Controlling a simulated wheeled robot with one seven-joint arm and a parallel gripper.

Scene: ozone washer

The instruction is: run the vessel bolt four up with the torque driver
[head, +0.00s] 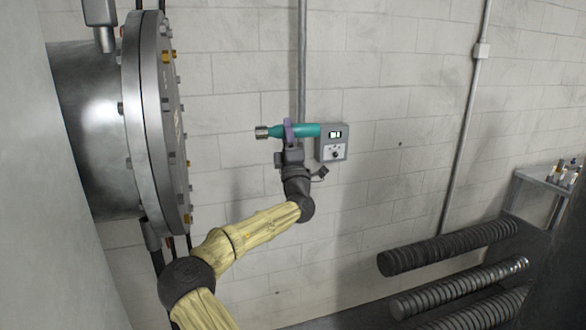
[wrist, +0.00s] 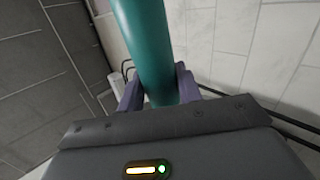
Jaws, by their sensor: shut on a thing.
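The wrist view shows the teal body (wrist: 150,50) between the purple fingers (wrist: 158,92). The steel vessel (head: 95,120) stands at left with a round bolted flange (head: 152,125). Silver and brass-coloured bolts ring the flange. The socket is apart from the flange. I cannot tell which bolt is number four.
Ribbed dark cylinders (head: 450,246) lie at lower right. A grey stand (head: 540,192) with small bottles is at the far right. A conduit (head: 468,120) runs down the pale block wall. Open space lies between the driver and flange.

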